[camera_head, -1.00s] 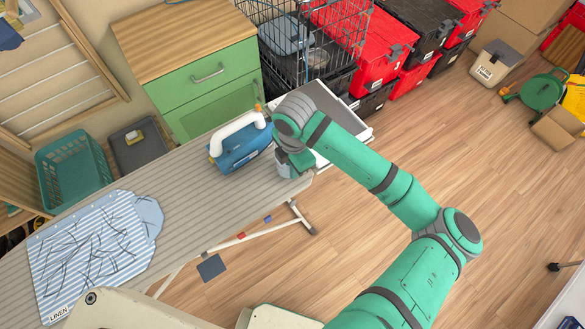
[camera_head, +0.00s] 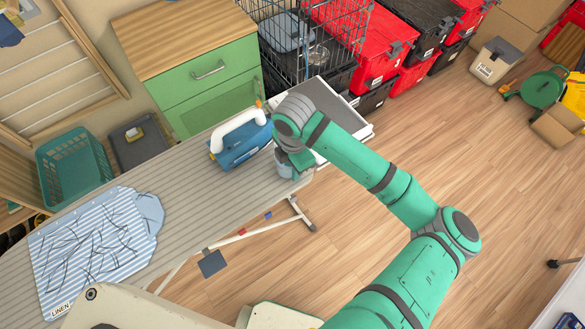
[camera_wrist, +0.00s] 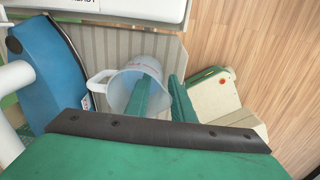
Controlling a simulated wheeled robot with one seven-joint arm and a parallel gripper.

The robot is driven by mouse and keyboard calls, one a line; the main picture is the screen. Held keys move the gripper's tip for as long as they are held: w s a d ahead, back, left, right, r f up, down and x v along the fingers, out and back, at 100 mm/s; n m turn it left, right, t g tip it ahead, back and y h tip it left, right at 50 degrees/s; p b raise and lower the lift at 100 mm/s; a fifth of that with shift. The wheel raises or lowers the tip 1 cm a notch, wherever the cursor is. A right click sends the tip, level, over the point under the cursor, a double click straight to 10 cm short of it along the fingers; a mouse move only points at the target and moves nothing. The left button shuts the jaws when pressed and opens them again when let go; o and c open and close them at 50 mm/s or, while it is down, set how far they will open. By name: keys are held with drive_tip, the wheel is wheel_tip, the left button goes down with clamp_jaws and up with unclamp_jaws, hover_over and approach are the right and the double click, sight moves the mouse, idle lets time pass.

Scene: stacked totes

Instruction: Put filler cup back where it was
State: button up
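The filler cup (camera_wrist: 128,84), a translucent bluish cup with a handle on its left, is at the end of the ironing board. It also shows in the head view (camera_head: 285,164), partly hidden under my wrist. My gripper (camera_wrist: 164,92) reaches down at the cup's right wall. One green finger is inside the cup's mouth and the other is outside, with a visible gap between them. Whether either finger touches the wall is unclear. The cup's base is hidden in the wrist view.
A blue steam iron (camera_head: 240,145) with a white handle stands just left of the cup. A white-rimmed grey tray (camera_head: 340,100) lies beyond the board's end, near a wire crate (camera_head: 300,40).

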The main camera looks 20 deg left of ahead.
wheel_tip(320, 180, up, 12)
drive_tip(key=shift+d+f, duration=0.15)
idle(0.7)
